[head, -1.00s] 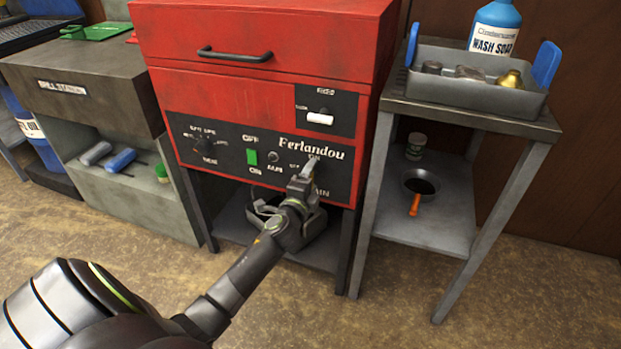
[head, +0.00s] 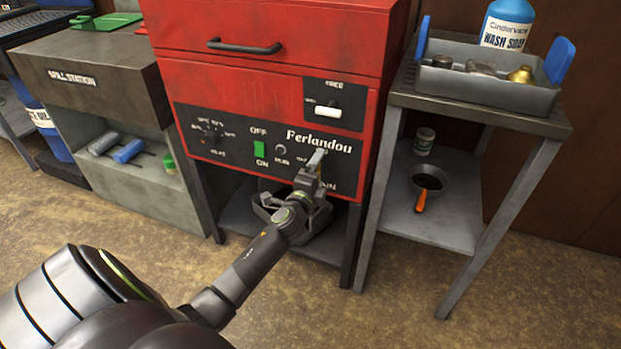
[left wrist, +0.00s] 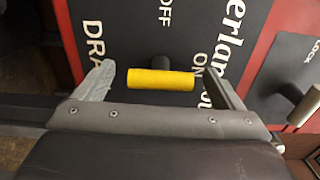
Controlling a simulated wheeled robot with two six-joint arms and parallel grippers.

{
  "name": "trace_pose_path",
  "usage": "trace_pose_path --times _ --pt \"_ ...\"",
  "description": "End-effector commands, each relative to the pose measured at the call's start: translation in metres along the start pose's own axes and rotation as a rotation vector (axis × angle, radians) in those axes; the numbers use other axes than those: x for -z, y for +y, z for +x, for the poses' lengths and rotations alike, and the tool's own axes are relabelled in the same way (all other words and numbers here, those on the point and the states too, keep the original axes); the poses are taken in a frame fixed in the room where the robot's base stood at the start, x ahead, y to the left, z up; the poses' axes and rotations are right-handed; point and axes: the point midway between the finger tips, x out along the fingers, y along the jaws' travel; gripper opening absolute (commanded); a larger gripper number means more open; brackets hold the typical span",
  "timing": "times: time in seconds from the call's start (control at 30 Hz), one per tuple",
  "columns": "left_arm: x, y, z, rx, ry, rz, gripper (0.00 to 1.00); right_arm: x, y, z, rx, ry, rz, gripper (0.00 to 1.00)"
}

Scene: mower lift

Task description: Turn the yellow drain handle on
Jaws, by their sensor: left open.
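The yellow drain handle (left wrist: 160,79) is a short bar on a dark post on the black panel. In the left wrist view it lies between the fingers of my left gripper (left wrist: 158,82), with a small gap at each end. The bar lines up between the ON label and the partly hidden DRAIN label; the OFF label is off to its side. In the head view my open left gripper (head: 318,172) is at the panel's lower right and mostly hides the handle. My right gripper is not in view.
The red cabinet (head: 280,85) carries a green switch (head: 261,167) and a white lever (head: 327,112). A dark basin sits below, behind my arm. At right a metal stand (head: 425,225) holds a tray with wash soap behind. A spill station (head: 80,85) stands left.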

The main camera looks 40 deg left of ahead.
Motion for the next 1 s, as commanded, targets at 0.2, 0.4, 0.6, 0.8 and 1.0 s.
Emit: trace_pose_path --times 0.2,0.4,0.6,0.8,1.0 --pt "0.0 0.0 -0.029 -0.003 -0.001 -0.001 0.9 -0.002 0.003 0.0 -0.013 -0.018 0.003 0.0" --pt "0.0 0.001 -0.073 -0.004 0.0 -0.001 0.9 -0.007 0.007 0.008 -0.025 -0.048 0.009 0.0" --pt "0.0 0.001 -0.115 -0.004 -0.001 -0.001 0.9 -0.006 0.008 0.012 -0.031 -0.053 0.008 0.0" --pt "0.0 0.001 -0.15 -0.003 0.0 -0.001 0.9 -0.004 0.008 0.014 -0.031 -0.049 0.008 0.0" --pt "0.0 0.001 -0.168 -0.001 0.0 0.0 0.9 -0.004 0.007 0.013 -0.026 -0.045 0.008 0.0"
